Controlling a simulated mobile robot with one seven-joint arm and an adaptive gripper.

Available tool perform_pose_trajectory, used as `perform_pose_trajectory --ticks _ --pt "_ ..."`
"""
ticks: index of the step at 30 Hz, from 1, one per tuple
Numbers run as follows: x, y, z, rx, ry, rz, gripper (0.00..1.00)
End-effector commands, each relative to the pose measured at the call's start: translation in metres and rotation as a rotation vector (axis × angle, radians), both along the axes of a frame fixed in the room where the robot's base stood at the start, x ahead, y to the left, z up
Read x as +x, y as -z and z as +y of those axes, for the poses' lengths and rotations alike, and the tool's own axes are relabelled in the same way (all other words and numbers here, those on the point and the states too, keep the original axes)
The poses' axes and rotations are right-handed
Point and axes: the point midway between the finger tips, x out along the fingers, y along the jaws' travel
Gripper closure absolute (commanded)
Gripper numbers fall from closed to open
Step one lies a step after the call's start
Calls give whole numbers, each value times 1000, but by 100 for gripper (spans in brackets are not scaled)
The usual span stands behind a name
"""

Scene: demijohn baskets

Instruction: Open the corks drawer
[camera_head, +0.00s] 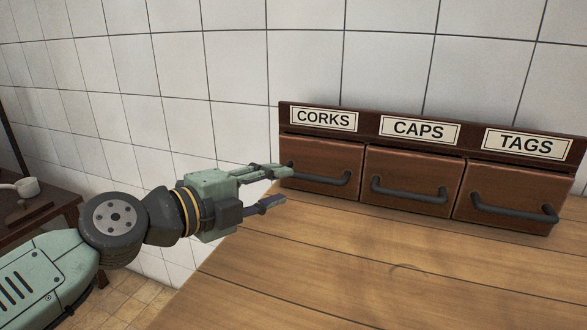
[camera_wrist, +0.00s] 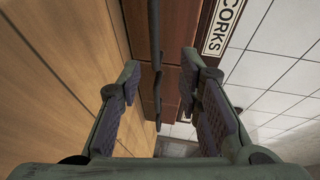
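The corks drawer (camera_head: 325,157) is the leftmost of three brown drawers in a dark wooden unit, under the CORKS label (camera_head: 323,119). It looks closed, in line with its neighbours. Its dark bar handle (camera_head: 325,183) runs across the front. My gripper (camera_head: 284,186) is at the left end of this drawer, with its two fingers spread apart and nothing held. In the wrist view the handle (camera_wrist: 155,45) runs between the open fingers, ahead of the pads. I cannot tell whether a finger touches it. The CORKS label also shows there (camera_wrist: 225,28).
The caps drawer (camera_head: 415,175) and tags drawer (camera_head: 510,195) stand to the right, each with a dark handle. The wooden tabletop (camera_head: 370,265) in front is bare. A tiled wall (camera_head: 230,70) rises behind.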

Motion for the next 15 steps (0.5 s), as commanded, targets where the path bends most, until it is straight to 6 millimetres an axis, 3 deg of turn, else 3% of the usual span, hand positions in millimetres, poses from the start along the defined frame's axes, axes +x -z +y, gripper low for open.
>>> perform_pose_trajectory --ticks 5,15 --pt "8 10 -1 3 -11 26 68" --pt "54 20 -42 4 -8 24 68"
